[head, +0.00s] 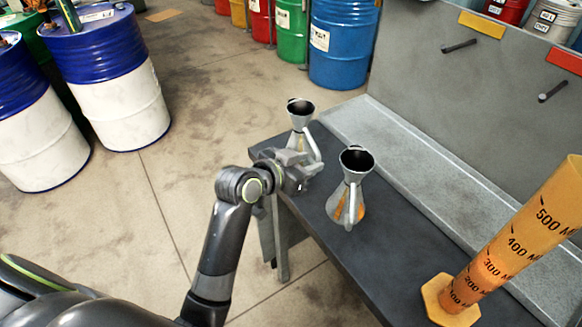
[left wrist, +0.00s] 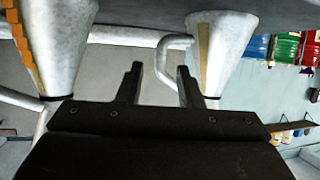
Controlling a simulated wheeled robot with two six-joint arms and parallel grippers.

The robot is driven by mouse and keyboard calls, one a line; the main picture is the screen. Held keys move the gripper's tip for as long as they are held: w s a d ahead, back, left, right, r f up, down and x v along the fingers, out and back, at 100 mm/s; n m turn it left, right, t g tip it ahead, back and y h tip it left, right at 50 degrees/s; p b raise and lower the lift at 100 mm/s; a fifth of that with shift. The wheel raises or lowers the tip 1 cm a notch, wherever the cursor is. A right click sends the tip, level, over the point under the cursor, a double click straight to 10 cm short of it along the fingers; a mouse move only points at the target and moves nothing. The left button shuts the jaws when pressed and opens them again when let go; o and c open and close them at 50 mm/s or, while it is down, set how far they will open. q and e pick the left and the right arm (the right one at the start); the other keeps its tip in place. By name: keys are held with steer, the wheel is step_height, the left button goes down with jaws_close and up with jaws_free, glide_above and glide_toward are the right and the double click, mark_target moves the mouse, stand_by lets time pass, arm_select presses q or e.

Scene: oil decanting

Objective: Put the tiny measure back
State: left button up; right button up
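A smaller grey metal measure (head: 301,116) with a funnel top and a side handle stands at the far left end of the dark bench. A second, larger-looking metal measure (head: 352,178) with an orange strip stands nearer, to its right. My left gripper (head: 308,174) is in front of the far measure and hides its lower body. In the left wrist view the gripper's fingers (left wrist: 160,88) are apart, with a measure's handle (left wrist: 172,62) in the gap near their tips. I cannot tell whether they touch it. My right gripper is not in view.
An orange graduated cylinder (head: 508,246) stands at the bench's right. A grey ledge (head: 400,160) and back panel with pegs (head: 459,46) line the bench. The dark benchtop (head: 375,258) is clear between near measure and cylinder. Drums (head: 118,90) stand on the floor.

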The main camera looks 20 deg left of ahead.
arm_select(q)
steer(key=v, duration=0.5)
steer(key=shift+s+a+r, duration=0.15)
steer(key=shift+s, duration=0.1)
